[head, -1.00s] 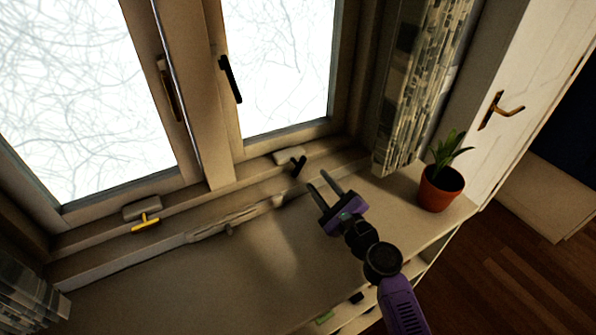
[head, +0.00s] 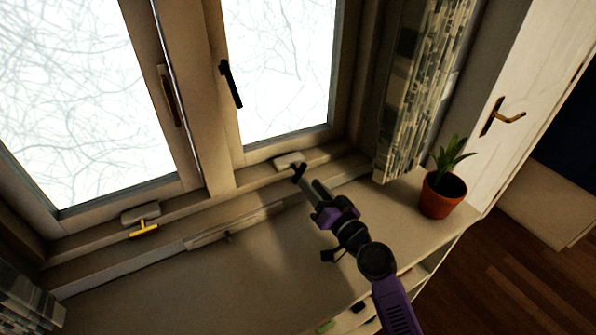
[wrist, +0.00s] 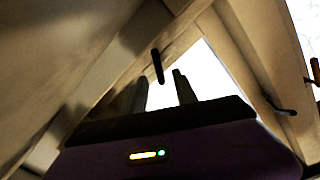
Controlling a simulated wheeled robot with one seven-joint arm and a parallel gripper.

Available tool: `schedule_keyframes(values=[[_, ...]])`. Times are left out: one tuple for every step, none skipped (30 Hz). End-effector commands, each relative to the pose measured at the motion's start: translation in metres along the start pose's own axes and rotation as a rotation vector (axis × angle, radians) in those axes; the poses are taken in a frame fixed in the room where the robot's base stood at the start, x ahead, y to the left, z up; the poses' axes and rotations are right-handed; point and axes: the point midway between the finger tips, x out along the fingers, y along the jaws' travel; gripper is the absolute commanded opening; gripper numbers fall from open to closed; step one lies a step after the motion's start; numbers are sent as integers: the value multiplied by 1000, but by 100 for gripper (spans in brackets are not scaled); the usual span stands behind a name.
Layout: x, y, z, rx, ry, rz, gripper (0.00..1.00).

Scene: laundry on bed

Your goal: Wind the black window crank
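The black window crank (head: 298,173) sticks out from a pale housing (head: 289,160) on the sill ledge below the right window pane. In the wrist view the crank (wrist: 157,66) shows as a short dark bar just beyond the gap between my fingertips. My gripper (head: 316,189) points at the crank from the front right. Its two fingers stand apart in the wrist view (wrist: 160,88), with nothing held between them. In the head view the fingers overlap each other, and I cannot tell if they touch the crank.
A yellow crank (head: 144,230) sits on the ledge to the left. A potted plant (head: 441,192) stands right of my arm. The sill (head: 200,290) is clear at left front.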

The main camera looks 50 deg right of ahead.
Motion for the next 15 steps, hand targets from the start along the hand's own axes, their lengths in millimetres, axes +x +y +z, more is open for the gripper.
schedule_keyframes(values=[[8, -1, -3, 1, 2, -1, 35], [12, -1, -3, 1, 1, -1, 35], [19, -2, -4, 2, 1, -1, 35], [24, -2, -3, 3, 0, -2, 35], [28, -2, -3, 3, 0, -2, 35], [35, -1, -3, 2, 1, -1, 35], [39, -1, -3, 2, 1, 0, 35], [44, -1, -3, 1, 1, 0, 35], [49, -1, -2, 2, 1, -1, 35], [52, -1, -2, 3, 0, -1, 35], [56, -1, -2, 3, 0, -1, 35], [59, 0, -2, 4, 1, -1, 35], [61, 0, -1, 4, 1, 0, 35], [63, 0, -1, 4, 1, 0, 35], [65, 0, -2, 4, 1, 0, 35]])
